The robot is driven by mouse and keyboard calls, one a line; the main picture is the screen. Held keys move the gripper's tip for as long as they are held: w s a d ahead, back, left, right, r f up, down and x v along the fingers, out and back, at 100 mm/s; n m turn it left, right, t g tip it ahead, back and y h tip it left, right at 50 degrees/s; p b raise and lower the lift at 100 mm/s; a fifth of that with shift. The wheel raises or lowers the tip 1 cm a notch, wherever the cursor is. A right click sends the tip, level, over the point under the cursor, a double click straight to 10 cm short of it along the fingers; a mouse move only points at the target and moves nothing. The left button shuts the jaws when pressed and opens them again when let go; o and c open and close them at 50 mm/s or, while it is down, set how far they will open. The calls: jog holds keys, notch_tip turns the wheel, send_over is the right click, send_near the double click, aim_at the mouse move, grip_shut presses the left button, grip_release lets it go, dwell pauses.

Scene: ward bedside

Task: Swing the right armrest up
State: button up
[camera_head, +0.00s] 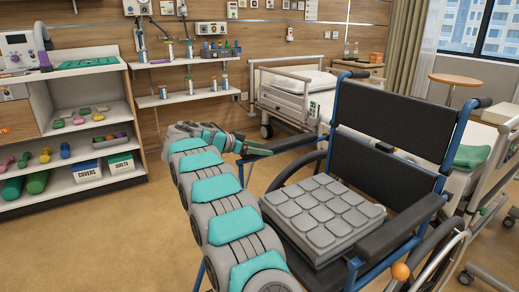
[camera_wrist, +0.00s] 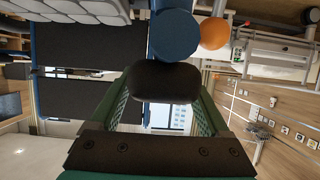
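The wheelchair stands facing me, with its black backrest (camera_head: 390,125) at the far side and a grey padded seat (camera_head: 320,215). Its right armrest (camera_head: 290,144) is at the picture's left, lying level, dark and partly hidden by my arm. My gripper (camera_head: 243,147) is at the front end of this armrest. In the wrist view the rounded black armrest end (camera_wrist: 165,82) sits between the two green fingers of my gripper (camera_wrist: 163,95). The fingers are spread; whether they touch the pad is unclear. The other armrest (camera_head: 400,228) is level at the picture's right.
An orange knob (camera_head: 400,271) shows by the chair's wheel at the right. A bed (camera_head: 295,95) stands behind the chair. A shelf unit (camera_head: 75,120) with bins and dumbbells is at the left. Open floor (camera_head: 130,240) lies between the shelves and my arm.

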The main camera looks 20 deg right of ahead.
grip_shut()
dwell(0.4)
